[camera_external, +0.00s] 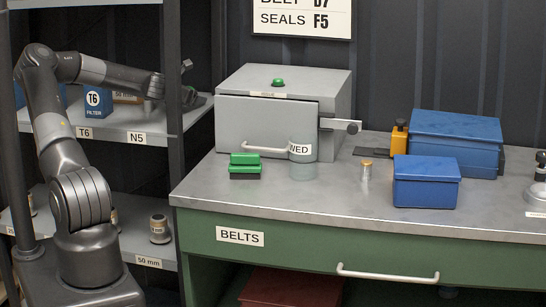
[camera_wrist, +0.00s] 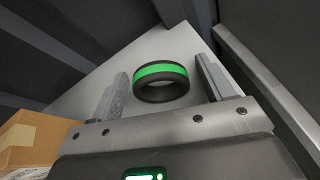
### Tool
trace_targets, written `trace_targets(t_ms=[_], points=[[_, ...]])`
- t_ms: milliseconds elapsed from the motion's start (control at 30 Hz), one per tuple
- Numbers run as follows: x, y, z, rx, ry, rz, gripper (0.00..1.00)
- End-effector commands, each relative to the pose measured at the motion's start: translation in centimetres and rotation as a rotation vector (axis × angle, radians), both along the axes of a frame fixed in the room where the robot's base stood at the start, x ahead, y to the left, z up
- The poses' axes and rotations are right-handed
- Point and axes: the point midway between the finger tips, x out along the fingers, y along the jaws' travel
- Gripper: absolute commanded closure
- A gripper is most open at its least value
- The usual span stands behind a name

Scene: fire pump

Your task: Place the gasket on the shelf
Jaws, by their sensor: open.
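The gasket, a black ring with a bright green band (camera_wrist: 162,71), lies on the pale grey shelf surface (camera_wrist: 90,64) in the wrist view. My gripper (camera_wrist: 160,80) is open, with one finger on each side of the gasket and a visible gap to each. In the external view my gripper (camera_external: 186,84) is at the right end of the upper shelf (camera_external: 112,130), behind the dark post. The gasket is too small and hidden there to make out clearly.
A cardboard box (camera_wrist: 28,142) is close to my left finger. A blue filter box (camera_external: 96,100) stands on the same shelf. The dark shelf post (camera_external: 174,100) and a wall panel hem in the right side. The grey-topped workbench (camera_external: 330,195) is to the right.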

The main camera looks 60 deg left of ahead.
Motion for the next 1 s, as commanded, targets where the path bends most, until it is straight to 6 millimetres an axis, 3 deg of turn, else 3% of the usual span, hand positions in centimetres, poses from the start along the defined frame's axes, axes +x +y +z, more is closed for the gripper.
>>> trace_targets(t_ms=[233, 700, 1000], points=[[0.0, 0.0, 0.3, 0.001, 0.0, -0.001, 0.26], [-4.9, -3.6, 2.8, 0.001, 0.001, 0.001, 0.26], [-5.5, -4.2, 3.1, 0.0, 0.0, 0.0, 0.26]])
